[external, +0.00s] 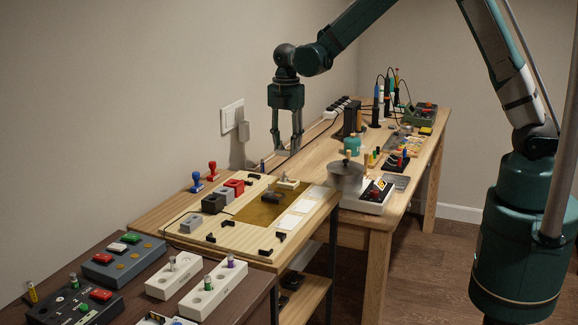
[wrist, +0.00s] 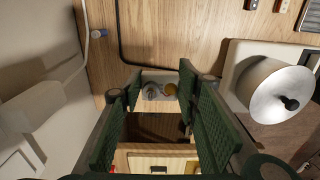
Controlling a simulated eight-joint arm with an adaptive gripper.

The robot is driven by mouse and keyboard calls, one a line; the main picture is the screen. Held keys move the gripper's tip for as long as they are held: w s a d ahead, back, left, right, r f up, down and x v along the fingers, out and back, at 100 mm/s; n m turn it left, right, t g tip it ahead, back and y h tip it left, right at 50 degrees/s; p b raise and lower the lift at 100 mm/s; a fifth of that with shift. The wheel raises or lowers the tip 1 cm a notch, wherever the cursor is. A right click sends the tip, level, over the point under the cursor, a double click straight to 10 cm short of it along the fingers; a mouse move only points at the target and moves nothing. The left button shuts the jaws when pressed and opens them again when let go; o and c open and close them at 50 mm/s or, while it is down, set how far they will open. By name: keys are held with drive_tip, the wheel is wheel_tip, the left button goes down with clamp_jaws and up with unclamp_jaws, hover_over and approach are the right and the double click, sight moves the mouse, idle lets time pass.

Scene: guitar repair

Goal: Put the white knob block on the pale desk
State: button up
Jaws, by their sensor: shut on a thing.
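My gripper (wrist: 158,82) is shut on the white knob block (wrist: 148,97), which sits between its fingertips in the wrist view. The block has a grey knob and a gold round part on its top. In the external view my gripper (external: 287,150) hangs above the near end of the pale desk (external: 318,158), and the block is hard to make out there. In the wrist view the pale desk's wooden top (wrist: 160,45) lies beyond the block, and a dark gap shows below it.
A silver lidded pot (external: 346,176) stands on a white base to the right. A wooden workbench (external: 170,218) with a yellow mat is on the near side. A dark desk (external: 150,260) holds other knob blocks. A black cable (wrist: 121,45) crosses the pale desk, whose middle has bare room.

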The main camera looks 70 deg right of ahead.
drive_tip(key=d, duration=0.3)
drive_tip(key=shift+s+d+f+b, duration=0.1)
drive_tip(key=shift+d+f+b, duration=0.2)
drive_tip(key=shift+d+f, duration=0.05)
drive_tip(key=shift+f+b, duration=0.6)
drive_tip(key=shift+f, duration=2.55)
drive_tip(key=shift+f, duration=0.1)
drive_tip(key=shift+f+b, duration=0.35)
drive_tip(key=shift+f, duration=1.4)
drive_tip(key=shift+f, duration=0.15)
drive_tip(key=o, duration=0.9)
